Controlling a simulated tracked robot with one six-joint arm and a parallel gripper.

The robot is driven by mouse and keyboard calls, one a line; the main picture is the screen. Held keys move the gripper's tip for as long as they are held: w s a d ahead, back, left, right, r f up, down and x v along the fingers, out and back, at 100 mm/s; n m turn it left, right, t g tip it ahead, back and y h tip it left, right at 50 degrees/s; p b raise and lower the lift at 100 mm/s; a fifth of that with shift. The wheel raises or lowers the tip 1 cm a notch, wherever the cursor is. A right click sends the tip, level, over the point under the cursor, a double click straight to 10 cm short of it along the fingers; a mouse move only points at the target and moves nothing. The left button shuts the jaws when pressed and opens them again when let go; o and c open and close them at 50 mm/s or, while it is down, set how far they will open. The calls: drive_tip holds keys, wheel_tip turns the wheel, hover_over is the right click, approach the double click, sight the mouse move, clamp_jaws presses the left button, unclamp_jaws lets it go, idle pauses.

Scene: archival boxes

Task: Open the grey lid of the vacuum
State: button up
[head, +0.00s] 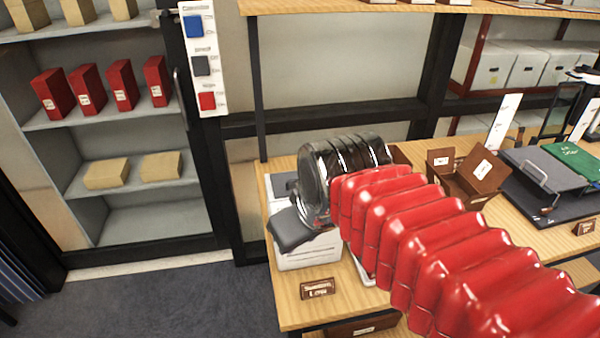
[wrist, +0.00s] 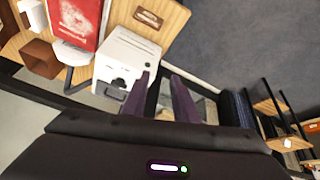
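A white boxy unit (head: 310,252), which I take for the vacuum, stands at the left end of the wooden table, behind a brown label plate. My arm's dark gripper body hides much of its top in the head view. In the wrist view the white unit (wrist: 128,62) shows a dark recess near its lower edge. I cannot clearly make out the grey lid or its position. My gripper (wrist: 162,88) is open and empty, its two dark fingers apart. The left finger overlaps the unit's edge in the picture; I cannot tell whether it touches. Dark finger shapes also show over the unit's left side in the head view.
A brown open box (head: 468,178) and a dark grey board (head: 540,178) with a handle lie farther right on the table. A shelf with red boxes (head: 122,85) is at left. Grey floor lies in front.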

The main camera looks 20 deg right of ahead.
drive_tip(key=w+d+r+n+g, duration=0.1)
drive_tip(key=w+d+r+n, duration=0.1)
drive_tip(key=w, duration=0.5)
drive_tip(key=w+d+r+n+g, duration=0.1)
drive_tip(key=w+d+r+n, duration=0.1)
drive_tip(key=w+d+n, duration=0.3)
drive_tip(key=w+d+r+n+g, duration=0.1)
drive_tip(key=w+d+r+n, duration=0.1)
drive_tip(key=w+n, duration=0.4)
drive_tip(key=w+d, duration=0.1)
drive_tip(key=w, duration=0.4)
drive_tip(key=shift+d+n, duration=0.2)
drive_tip(key=shift+n, duration=0.2)
approach(298, 177)
drive_tip(key=s+f, duration=0.1)
drive_tip(key=f, duration=0.1)
drive_tip(key=s+a+f, duration=0.1)
drive_tip(key=s+f, duration=0.1)
drive_tip(key=shift+a, duration=0.15)
clamp_jaws()
drive_tip(key=shift+a, duration=0.1)
idle(0.6)
